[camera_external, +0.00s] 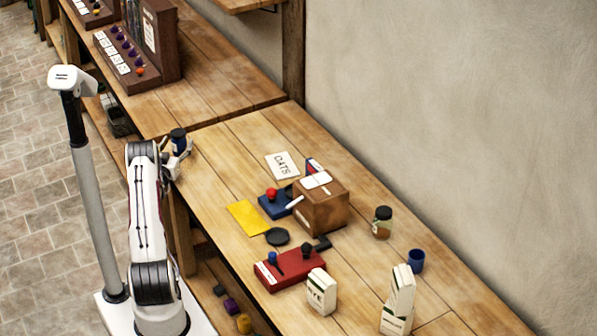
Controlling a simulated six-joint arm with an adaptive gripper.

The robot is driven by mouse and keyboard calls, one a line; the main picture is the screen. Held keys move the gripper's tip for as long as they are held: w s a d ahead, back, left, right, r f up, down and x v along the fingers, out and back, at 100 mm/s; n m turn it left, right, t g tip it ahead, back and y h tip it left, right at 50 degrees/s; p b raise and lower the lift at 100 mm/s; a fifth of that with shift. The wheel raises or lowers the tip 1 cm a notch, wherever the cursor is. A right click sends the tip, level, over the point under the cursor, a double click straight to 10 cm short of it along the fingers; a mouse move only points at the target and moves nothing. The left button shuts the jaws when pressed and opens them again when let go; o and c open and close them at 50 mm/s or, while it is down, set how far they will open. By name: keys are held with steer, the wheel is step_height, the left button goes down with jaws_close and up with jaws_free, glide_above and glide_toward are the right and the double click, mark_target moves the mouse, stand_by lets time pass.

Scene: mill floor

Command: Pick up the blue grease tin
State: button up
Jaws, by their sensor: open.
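A small blue round container (416,260), the only loose blue tin-like thing I can make out, stands upright on the wooden bench near its wall side, at the right. It is too small to read any label. My gripper (177,150) is open, at the upper left of the bench by its left edge, far from the blue container. I see nothing held between the fingers, though the view there is small.
A brown box (321,207), blue switch box (273,204), and red lever box (290,270) occupy the middle. A jar (382,222) and white cartons (398,300) stand near the blue container. A yellow sheet (248,217) lies flat. The bench's upper left is mostly clear.

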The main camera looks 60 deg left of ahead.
steer(key=shift+w+a, duration=0.15)
stand_by(0.4)
steer(key=c, duration=1.4)
steer(key=shift+r, duration=0.1)
steer(key=shift+c, duration=0.2)
steer(key=shift+r, duration=4.95)
